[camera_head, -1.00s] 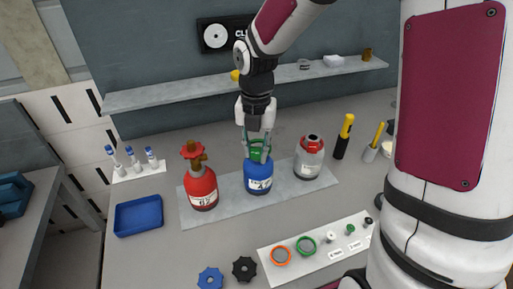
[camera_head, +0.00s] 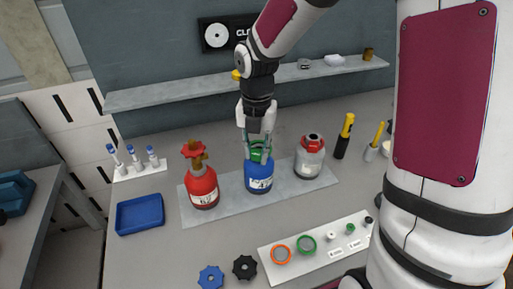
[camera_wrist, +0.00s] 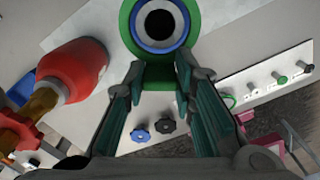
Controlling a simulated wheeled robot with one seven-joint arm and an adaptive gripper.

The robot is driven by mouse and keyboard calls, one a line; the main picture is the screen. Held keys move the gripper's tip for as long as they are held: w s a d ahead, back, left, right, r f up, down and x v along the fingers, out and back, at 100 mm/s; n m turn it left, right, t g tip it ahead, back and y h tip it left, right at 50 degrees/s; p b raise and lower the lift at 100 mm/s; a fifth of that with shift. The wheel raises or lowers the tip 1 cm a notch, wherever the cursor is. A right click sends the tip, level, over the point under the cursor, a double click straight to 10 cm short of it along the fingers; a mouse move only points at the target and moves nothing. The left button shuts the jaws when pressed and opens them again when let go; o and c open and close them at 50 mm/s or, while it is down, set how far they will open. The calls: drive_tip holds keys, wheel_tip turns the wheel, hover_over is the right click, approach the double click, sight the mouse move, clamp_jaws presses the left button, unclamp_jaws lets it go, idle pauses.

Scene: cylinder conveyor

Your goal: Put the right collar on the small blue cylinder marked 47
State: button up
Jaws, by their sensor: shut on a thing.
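The small blue cylinder (camera_head: 259,174) stands upright on the grey plate, between the red and the grey cylinders. Its white label is too small to read surely. My gripper (camera_head: 258,146) points down over it, shut on a green collar (camera_head: 261,154). In the wrist view, my gripper's fingers (camera_wrist: 160,75) close on the tab of the green collar (camera_wrist: 190,12), which shows around a blue ring with a dark centre. The collar is at the cylinder's top; I cannot tell whether it rests fully down.
The red cylinder (camera_head: 202,188) with a red valve and the grey cylinder (camera_head: 309,161) flank the blue one. In front, a white board (camera_head: 330,250) holds an orange ring (camera_head: 281,254), a green ring (camera_head: 307,245) and small parts. A blue tray (camera_head: 140,215) lies left.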

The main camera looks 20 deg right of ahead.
drive_tip(key=shift+f, duration=1.15)
drive_tip(key=o, duration=1)
drive_tip(key=shift+o, duration=0.2)
drive_tip(key=shift+r+p, duration=1.85)
drive_tip(key=shift+r, duration=1.2)
